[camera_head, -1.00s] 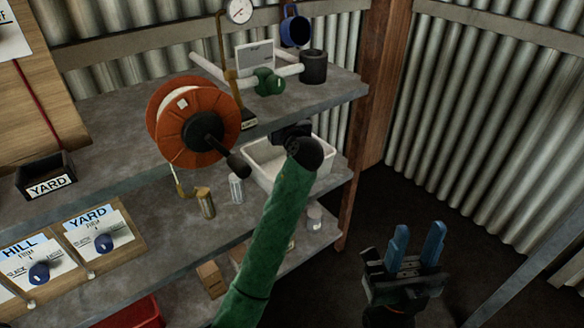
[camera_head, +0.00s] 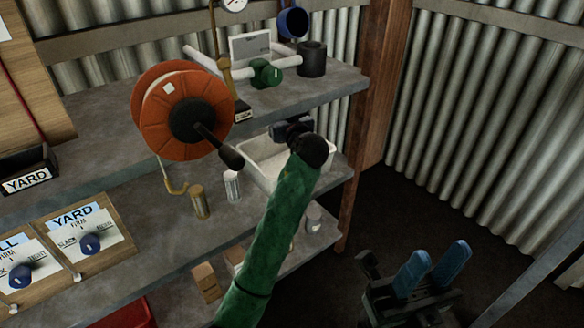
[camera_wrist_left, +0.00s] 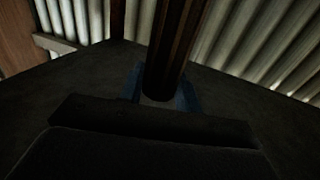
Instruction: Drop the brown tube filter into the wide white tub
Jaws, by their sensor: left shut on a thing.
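My left gripper (camera_head: 292,130) is at the back part of the wide white tub (camera_head: 262,160), with my green forearm in front of it. Its fingers are hidden in the head view. In the left wrist view, its blue fingers (camera_wrist_left: 163,90) are shut on a dark brown tube (camera_wrist_left: 172,45), the brown tube filter. The head view does not clearly show the tube or its height against the tub rim. My right gripper (camera_head: 432,267) is open and empty, low at the right, away from the shelves.
An orange reel (camera_head: 182,112) with a black handle stands left of the tub. A brownish cylinder (camera_head: 200,201) and a silver cylinder (camera_head: 232,186) stand on the shelf. A green valve (camera_head: 266,74) and black cup (camera_head: 312,60) are above. A wooden post (camera_head: 374,120) stands right.

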